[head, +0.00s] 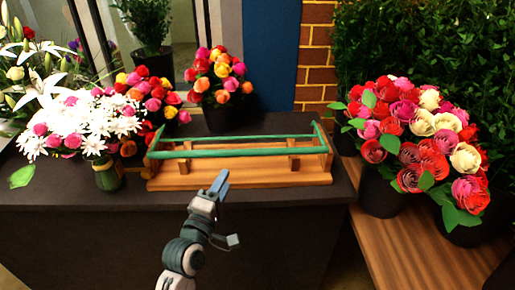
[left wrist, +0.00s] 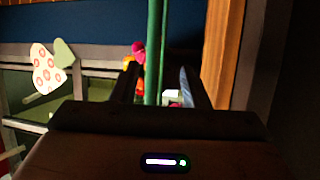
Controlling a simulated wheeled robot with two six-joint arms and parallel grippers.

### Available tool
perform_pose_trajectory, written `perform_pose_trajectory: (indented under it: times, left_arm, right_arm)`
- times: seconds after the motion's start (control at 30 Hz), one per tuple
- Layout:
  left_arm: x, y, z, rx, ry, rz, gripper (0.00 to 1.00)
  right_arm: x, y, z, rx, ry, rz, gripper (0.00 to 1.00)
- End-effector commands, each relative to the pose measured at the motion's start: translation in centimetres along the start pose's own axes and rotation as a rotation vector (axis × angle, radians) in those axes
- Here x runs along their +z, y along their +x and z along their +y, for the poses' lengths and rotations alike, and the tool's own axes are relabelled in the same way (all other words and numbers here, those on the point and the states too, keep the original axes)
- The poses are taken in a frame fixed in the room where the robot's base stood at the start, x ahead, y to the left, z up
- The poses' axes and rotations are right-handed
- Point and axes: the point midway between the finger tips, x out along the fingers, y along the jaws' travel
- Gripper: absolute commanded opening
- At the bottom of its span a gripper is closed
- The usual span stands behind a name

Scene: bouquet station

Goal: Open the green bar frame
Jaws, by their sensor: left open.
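The green bar frame (head: 250,151) stands on a wooden base (head: 170,182) on the dark counter. One long green bar runs across its front and another across its back, with short green side pieces between them at both ends. My left gripper (head: 221,183) is just in front of the base, below the front bar in the picture. In the left wrist view a green bar (left wrist: 154,45) passes between the spread fingers of the left gripper (left wrist: 160,88). The jaws are open, and I cannot tell whether either finger touches the bar. My right gripper does not show.
Left of the frame stand white and pink flowers in a green vase (head: 108,176). Bouquets stand behind, one in a dark pot (head: 222,121). At right, potted roses (head: 415,140) stand on a wooden surface (head: 410,255). The counter front (head: 90,235) is clear.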

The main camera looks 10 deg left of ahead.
Motion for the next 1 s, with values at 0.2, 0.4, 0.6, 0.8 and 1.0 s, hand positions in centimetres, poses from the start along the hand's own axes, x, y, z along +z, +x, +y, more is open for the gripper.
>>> perform_pose_trajectory:
  times: [0.2,0.4,0.6,0.8,1.0]
  left_arm:
    - [-0.1,1.8,1.1,0.017,-0.013,0.001,0.41]
    - [-0.1,5.7,1.2,0.016,-0.011,0.001,0.41]
    - [-0.1,9.0,1.0,0.015,-0.011,0.002,0.41]
    - [-0.1,10.5,0.9,0.013,-0.010,0.002,0.41]
    - [-0.1,10.7,0.8,0.013,-0.010,0.002,0.41]
  right_arm:
    - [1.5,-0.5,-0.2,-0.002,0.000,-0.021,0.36]
    - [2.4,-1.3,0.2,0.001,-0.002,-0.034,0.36]
    - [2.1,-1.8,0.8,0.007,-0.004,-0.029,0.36]
    - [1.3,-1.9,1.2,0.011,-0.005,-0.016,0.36]
    - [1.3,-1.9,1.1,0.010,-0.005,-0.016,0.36]
